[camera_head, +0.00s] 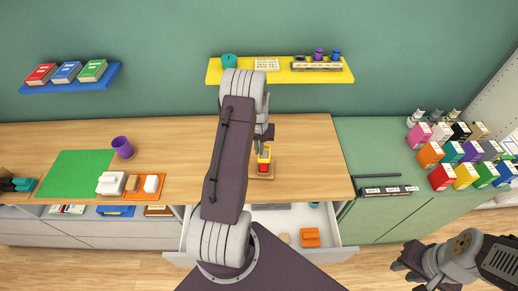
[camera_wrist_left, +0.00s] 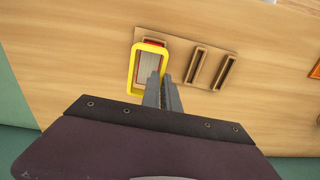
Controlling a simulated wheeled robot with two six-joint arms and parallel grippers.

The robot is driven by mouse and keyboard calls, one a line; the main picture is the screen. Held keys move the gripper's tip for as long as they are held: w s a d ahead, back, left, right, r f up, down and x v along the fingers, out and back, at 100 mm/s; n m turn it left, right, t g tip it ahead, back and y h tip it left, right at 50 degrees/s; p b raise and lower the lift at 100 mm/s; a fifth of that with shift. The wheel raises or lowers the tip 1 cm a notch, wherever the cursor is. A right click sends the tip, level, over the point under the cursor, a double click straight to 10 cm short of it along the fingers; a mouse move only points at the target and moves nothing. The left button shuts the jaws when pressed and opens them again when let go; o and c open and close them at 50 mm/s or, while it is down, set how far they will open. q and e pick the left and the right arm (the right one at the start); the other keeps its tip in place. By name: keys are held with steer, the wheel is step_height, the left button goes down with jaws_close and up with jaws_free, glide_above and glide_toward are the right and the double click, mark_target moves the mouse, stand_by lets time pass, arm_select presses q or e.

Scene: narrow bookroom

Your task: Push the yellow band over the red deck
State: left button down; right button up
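The yellow band (camera_head: 264,154) is an upright-edged rectangular loop at the wooden holder (camera_head: 262,177) on the table. In the left wrist view the band (camera_wrist_left: 135,68) surrounds the red-edged deck (camera_wrist_left: 155,42), whose pale face shows inside it. The red deck (camera_head: 263,168) also shows below the band in the head view. My left gripper (camera_wrist_left: 162,75) has its fingers close together on the band's right wall, one seemingly inside the loop and one outside. How far down the band sits is unclear. My right gripper (camera_head: 403,267) is at lower right, away from the table, holding nothing visible.
The holder has two empty slots beside the deck in the left wrist view. An open drawer (camera_head: 345,238) with an orange block (camera_head: 310,237) lies below the table edge. A green mat (camera_head: 75,174) and purple cup (camera_head: 122,147) are at left. Colored boxes (camera_head: 465,175) stand at right.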

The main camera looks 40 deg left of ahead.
arm_select(q)
steer(key=shift+f+b, duration=0.35)
steer(key=shift+f, duration=0.25)
steer(key=shift+r+p, duration=0.6)
steer(key=shift+r, duration=0.1)
steer(key=shift+s, duration=0.1)
steer(key=shift+f, duration=0.15)
stand_by(0.4)
steer(key=shift+f+b, duration=0.5)
steer(key=c, duration=1.5)
jaws_free()
steer(key=shift+c, duration=0.2)
steer(key=shift+s, duration=0.15)
steer(key=shift+d, duration=0.1)
